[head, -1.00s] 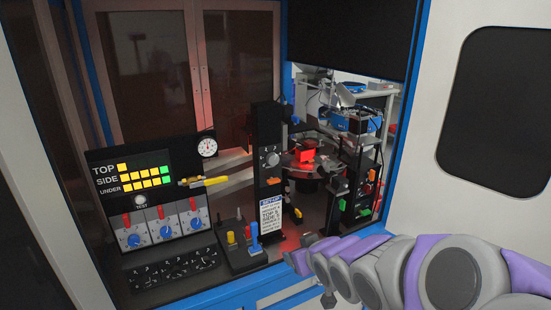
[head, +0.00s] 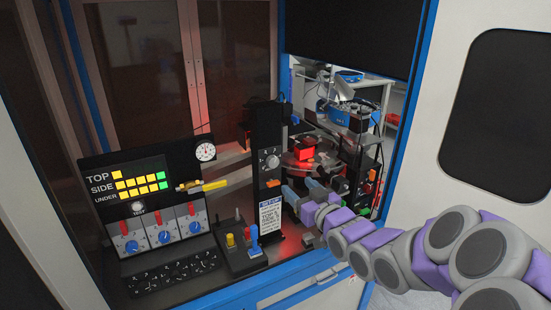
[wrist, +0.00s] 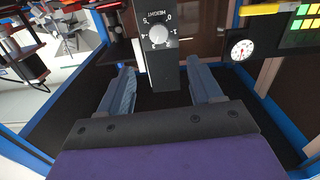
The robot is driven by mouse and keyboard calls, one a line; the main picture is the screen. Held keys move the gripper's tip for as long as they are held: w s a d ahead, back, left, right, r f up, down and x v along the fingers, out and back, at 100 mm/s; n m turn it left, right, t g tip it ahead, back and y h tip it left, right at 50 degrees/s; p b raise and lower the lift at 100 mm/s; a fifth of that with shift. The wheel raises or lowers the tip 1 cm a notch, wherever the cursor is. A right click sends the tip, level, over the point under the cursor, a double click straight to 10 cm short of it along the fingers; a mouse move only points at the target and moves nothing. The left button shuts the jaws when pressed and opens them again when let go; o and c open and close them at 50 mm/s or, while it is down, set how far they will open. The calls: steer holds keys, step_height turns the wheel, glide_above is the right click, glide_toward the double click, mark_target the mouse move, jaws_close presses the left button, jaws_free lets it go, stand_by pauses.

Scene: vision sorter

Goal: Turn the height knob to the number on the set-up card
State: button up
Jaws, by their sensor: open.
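The height knob (head: 271,161) is a pale round knob on the front of a black upright post. In the wrist view the knob (wrist: 158,35) shows upside down, under the word HEIGHT, with numbers around it; I cannot tell for sure which number it points to. The set-up card (head: 271,215) is a white sheet with a blue heading low on the same post; its number is too small to read. My gripper (head: 290,183) is open and empty, just right of the post. In the wrist view its two blue fingers (wrist: 164,80) are wide apart, short of the knob.
A black panel with yellow and green lights (head: 140,182) stands left, with blue dials (head: 164,237) and red switches below. A lever box (head: 243,258) stands before the post. A round gauge (head: 205,152) is left of it. A blue frame edge (head: 290,290) runs along the front.

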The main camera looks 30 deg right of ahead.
mark_target(274, 162)
steer(key=w+p, duration=0.5)
steer(key=w, duration=0.8)
steer(key=shift+f, duration=0.1)
steer(key=shift+w, duration=0.45)
steer(key=shift+c, duration=0.3)
steer(key=c, duration=1)
